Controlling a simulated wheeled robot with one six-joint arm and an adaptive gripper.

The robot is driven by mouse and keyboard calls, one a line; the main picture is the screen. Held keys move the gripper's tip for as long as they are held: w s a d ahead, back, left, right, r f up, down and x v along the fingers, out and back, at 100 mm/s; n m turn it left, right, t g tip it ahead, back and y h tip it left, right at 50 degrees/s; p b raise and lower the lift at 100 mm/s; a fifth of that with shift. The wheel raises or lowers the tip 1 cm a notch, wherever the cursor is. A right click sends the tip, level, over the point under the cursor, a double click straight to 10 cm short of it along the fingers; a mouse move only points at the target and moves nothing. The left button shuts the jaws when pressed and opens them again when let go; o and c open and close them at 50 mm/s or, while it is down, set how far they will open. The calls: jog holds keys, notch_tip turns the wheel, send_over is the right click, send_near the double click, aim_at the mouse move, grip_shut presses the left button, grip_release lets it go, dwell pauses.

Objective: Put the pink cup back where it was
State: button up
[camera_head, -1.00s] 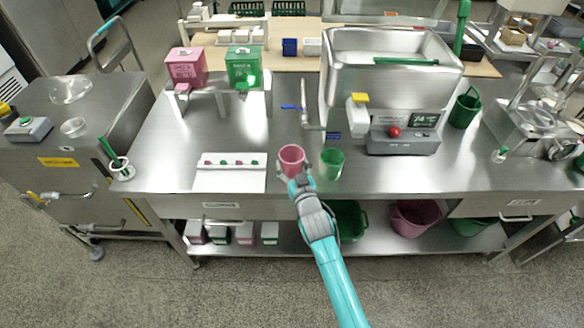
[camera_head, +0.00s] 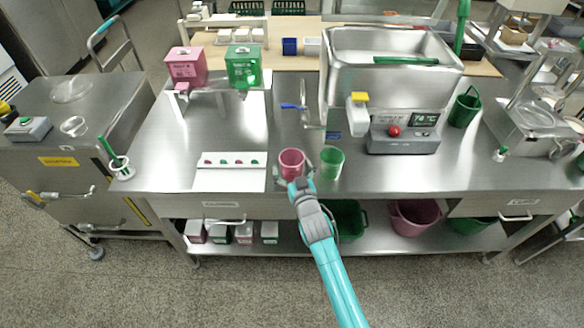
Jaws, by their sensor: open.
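The pink cup (camera_head: 291,162) stands upright on the steel table near its front edge. The green cup (camera_head: 332,163) stands just to its right. My gripper (camera_head: 293,176) is at the front of the pink cup, with its jaws open. One finger shows at the cup's lower left and another at its right, by the green cup. I cannot tell whether they touch the cup.
A white board with pink and green pieces (camera_head: 229,178) lies left of the cups. The steel mill with its control box (camera_head: 404,140) stands behind right. Pink (camera_head: 186,66) and green (camera_head: 243,65) boxes stand behind left. The table (camera_head: 160,150) has clear room at left.

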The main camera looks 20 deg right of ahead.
jog(key=s, duration=1.2)
jog(key=shift+a+r, duration=0.2)
jog(key=shift+r, duration=0.15)
jog(key=s+f+g, duration=0.1)
jog(key=s+f, duration=0.1)
jog(key=s, duration=0.9)
jog(key=s+f, duration=0.2)
jog(key=s, duration=0.9)
jog(key=s+r, duration=0.4)
jog(key=s, duration=0.6)
jog(key=s+r+g, duration=0.1)
jog(key=s+r, duration=0.3)
jog(key=s, duration=0.5)
jog(key=shift+s+d+r+g+y, duration=0.2)
jog(key=shift+s+r+g+y, duration=0.1)
jog(key=shift+s+r, duration=0.05)
